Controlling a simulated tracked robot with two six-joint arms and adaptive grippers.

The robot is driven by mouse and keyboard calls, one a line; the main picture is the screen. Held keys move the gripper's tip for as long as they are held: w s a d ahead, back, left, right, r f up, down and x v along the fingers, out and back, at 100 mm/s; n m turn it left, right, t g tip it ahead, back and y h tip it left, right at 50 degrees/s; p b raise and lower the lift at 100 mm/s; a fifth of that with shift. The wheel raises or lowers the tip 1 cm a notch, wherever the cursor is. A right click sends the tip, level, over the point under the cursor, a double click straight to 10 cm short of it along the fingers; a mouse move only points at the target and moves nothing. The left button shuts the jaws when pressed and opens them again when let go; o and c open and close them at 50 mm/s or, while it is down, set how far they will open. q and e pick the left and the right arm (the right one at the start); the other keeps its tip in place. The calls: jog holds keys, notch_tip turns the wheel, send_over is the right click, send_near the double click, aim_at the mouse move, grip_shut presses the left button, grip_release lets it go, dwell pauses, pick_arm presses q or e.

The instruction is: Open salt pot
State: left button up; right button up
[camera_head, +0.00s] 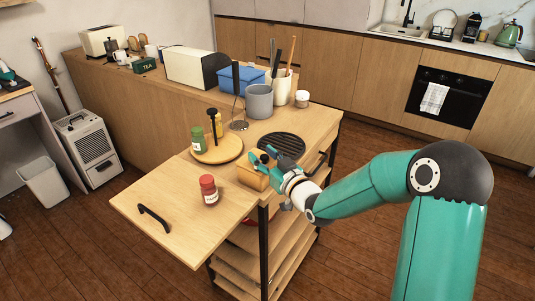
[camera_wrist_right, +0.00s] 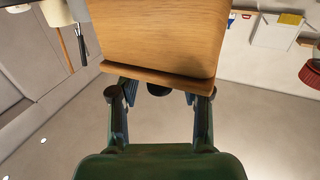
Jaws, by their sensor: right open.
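The salt pot, which looks like a small wooden box (camera_head: 252,178), sits on the wooden cart top near its right edge. In the right wrist view its wooden face (camera_wrist_right: 155,35) fills the upper middle, with a projecting lip along its lower edge. My right gripper (camera_head: 268,156) is at the box's upper right side in the head view. It is open, with its fingers (camera_wrist_right: 158,93) apart at either side of the lip. I cannot tell whether they touch it or whether the lid is raised. My left gripper is not in view.
A red-lidded jar (camera_head: 209,191) stands left of the box. A round board (camera_head: 230,155) behind holds a green jar (camera_head: 198,139) and a dark bottle. A black round trivet (camera_head: 282,145) and utensil pots (camera_head: 259,101) are farther back. The cart's front left is clear around a black handle (camera_head: 154,218).

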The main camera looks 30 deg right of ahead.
jog(key=shift+c, duration=0.3)
grip_shut()
